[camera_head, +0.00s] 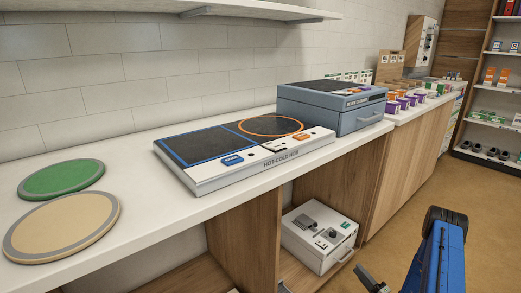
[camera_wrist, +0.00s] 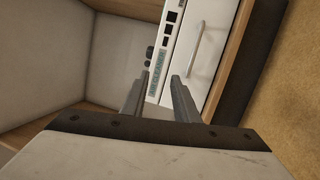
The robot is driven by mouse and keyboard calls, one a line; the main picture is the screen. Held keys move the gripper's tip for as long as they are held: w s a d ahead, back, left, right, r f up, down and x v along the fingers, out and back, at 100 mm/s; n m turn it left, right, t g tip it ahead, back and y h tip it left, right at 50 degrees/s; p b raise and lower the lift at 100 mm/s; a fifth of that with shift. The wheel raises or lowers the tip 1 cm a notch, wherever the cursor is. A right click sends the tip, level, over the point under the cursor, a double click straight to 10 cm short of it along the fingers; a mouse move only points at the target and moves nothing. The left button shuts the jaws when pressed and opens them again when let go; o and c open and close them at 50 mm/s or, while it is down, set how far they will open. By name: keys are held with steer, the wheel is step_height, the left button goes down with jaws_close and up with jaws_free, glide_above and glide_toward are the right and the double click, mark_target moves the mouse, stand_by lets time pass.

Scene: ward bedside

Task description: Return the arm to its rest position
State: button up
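My gripper (camera_wrist: 160,84) shows in the wrist view with its two grey fingers apart and nothing between them. Beyond the fingertips is a white box with a silver handle (camera_wrist: 216,42), apparently the white box (camera_head: 318,240) on the low shelf in the head view. Whether the fingers touch it cannot be told, but a gap seems to show. In the head view my blue arm (camera_head: 440,258) is at the lower right. Dark parts show at the bottom edge, and the gripper itself is mostly cut off there.
The white counter (camera_head: 140,150) holds a hot-cold hub (camera_head: 243,150), a grey-blue case (camera_head: 333,108), a green disc (camera_head: 62,179) and a tan disc (camera_head: 62,227). Wooden panels (camera_head: 243,240) flank the low shelf. Open floor (camera_head: 400,220) lies right of the counter; shelves (camera_head: 490,95) stand beyond.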

steer(key=a+r+n+g+y, duration=0.4)
steer(key=a+r+n, duration=0.25)
steer(key=r, duration=0.45)
steer(key=a+r+n+g+y, duration=0.4)
steer(key=a+r+n, duration=0.25)
steer(key=r, duration=0.45)
steer(key=s+a+r+n+g, duration=0.4)
steer(key=s+a+r+n, duration=0.1)
steer(key=r+n, duration=0.15)
steer(key=s+a+r+n+g, duration=0.4)
steer(key=a+r+n+g, duration=0.15)
steer(key=r, duration=0.25)
steer(key=s+a+r+n+g+h, duration=0.1)
steer(key=s+a+r+n+h, duration=0.1)
steer(key=s+r+n+h, duration=0.5)
steer(key=s+a+r+n+g+h, duration=0.1)
steer(key=s+a+r+n+g, duration=0.2)
steer(key=s, duration=0.8)
steer(key=s+d+r+n+t+h, duration=0.3)
steer(key=s+d+n+t+h, duration=0.1)
steer(key=s+n, duration=0.2)
steer(key=s+d+r+n+t+h, duration=0.3)
steer(key=s+n+t+h, duration=0.1)
steer(key=s+n, duration=0.3)
steer(key=shift+s+d+h, duration=0.3)
steer(key=shift+s+d, duration=0.05)
steer(key=shift+s, duration=0.8)
